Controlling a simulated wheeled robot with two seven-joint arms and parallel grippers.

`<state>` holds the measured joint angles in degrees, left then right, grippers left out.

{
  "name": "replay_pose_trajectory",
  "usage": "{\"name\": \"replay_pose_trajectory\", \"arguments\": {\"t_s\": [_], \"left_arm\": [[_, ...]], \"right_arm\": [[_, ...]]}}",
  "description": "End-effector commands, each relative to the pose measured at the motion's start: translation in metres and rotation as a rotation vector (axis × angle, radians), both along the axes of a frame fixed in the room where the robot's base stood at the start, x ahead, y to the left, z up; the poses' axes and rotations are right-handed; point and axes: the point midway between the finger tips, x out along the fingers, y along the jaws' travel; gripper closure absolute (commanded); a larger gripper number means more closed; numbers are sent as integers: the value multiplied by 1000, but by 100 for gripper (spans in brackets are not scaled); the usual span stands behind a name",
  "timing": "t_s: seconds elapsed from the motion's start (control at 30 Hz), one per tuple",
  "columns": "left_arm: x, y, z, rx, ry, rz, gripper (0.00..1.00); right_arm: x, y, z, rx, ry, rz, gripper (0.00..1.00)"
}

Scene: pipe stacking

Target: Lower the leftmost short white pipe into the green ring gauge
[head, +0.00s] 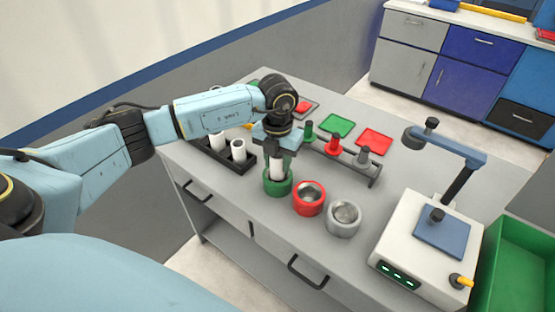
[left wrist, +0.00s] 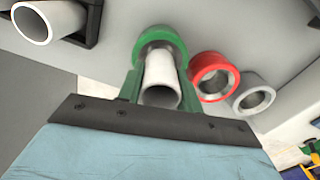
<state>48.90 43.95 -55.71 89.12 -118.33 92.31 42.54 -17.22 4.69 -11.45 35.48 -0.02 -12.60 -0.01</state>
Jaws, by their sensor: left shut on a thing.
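My left gripper (head: 277,153) points down and is shut on a short white pipe (head: 277,170). The pipe is upright, directly over the green ring gauge (head: 279,187), and its lower end overlaps the ring's opening. In the left wrist view the fingers are on either side of the white pipe (left wrist: 161,72), which lines up with the green ring gauge (left wrist: 160,36). I cannot tell how deep the lower end sits, as the ring's front wall hides it. My right gripper is not in view.
A red ring gauge (head: 309,198) and a grey one (head: 344,217) stand close to the right. A black rack (head: 245,165) with white pipes (head: 239,151) is on the left. Behind is a rail with coloured plugs (head: 333,147). A white test device (head: 420,245) stands at the right.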

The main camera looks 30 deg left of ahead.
Motion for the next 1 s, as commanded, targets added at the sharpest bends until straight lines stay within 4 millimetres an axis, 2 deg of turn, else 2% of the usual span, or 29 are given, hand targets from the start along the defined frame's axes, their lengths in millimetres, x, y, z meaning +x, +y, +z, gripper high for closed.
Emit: {"name": "replay_pose_trajectory", "arguments": {"t_s": [1.0], "left_arm": [[0, 0, -12, 0, 0, 0, 87]], "right_arm": [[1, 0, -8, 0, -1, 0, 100]]}}
